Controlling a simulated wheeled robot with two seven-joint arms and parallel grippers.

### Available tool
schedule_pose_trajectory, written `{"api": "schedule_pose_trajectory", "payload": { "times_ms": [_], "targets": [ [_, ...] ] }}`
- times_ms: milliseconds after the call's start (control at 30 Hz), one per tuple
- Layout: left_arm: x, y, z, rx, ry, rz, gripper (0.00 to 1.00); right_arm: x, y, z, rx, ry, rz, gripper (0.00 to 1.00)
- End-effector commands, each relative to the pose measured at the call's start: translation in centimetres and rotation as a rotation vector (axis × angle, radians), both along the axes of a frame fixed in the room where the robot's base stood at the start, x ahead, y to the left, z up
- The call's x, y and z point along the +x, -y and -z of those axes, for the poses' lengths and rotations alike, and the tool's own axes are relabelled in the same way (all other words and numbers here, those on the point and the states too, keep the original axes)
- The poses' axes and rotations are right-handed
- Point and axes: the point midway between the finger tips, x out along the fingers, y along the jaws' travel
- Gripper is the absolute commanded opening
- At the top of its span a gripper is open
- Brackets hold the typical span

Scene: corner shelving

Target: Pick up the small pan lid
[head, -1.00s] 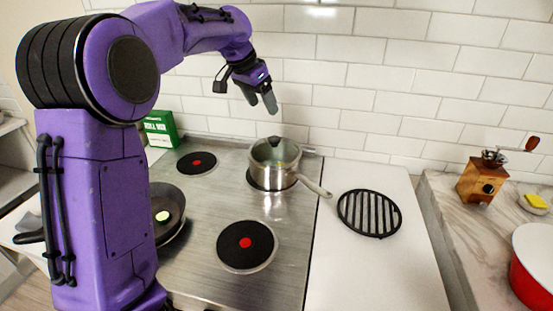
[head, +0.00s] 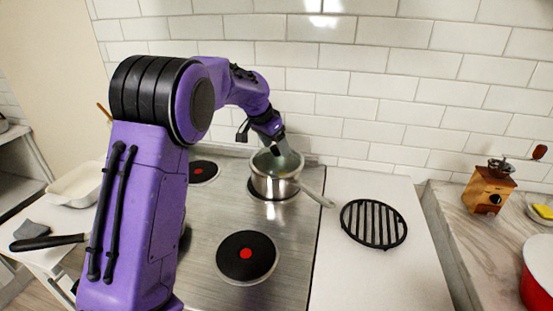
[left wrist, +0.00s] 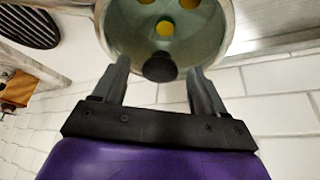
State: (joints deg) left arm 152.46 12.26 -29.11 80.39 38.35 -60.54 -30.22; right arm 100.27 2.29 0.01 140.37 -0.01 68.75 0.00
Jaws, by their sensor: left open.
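The small pan lid (head: 287,163) is see-through glass and sits on a steel saucepan (head: 274,186) at the back of the stove. In the left wrist view the lid (left wrist: 128,32) fills the top middle, with its black knob (left wrist: 159,68) nearest me. My left gripper (head: 278,146) points down at the lid from above. In the wrist view its two fingers are open, one on each side of the knob, with gaps between. In the head view the gripper hides the knob. My right gripper is not in view.
The saucepan's handle (head: 317,194) points right and forward. A black round grate (head: 373,223) lies on the white counter. A wooden grinder (head: 488,190) stands further right. The tiled wall (head: 330,105) is close behind the pan. A front burner (head: 246,257) is bare.

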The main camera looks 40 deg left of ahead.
Motion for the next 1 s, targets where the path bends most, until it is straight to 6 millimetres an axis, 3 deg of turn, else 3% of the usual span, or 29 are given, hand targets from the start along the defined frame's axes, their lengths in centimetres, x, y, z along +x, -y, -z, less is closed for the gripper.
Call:
{"api": "schedule_pose_trajectory", "payload": {
  "times_ms": [67, 300, 667, 867, 1000],
  "targets": [
    [0.0, 0.0, 0.0, 0.0, 0.0, 0.0, 0.72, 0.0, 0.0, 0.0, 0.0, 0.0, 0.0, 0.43],
    [0.0, 0.0, -0.1, 0.0, 0.0, 0.001, 0.0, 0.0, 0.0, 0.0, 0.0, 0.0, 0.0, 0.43],
    [0.0, 0.0, -0.6, 0.001, 0.003, 0.002, 0.0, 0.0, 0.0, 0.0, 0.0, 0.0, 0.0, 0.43],
    [-0.1, 0.0, -3.7, 0.001, 0.007, 0.001, 0.0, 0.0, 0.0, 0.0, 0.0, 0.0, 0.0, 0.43],
    [-3.3, 0.6, -7.3, 0.002, 0.01, 0.001, 0.0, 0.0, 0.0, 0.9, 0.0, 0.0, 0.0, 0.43]
  ]
}}
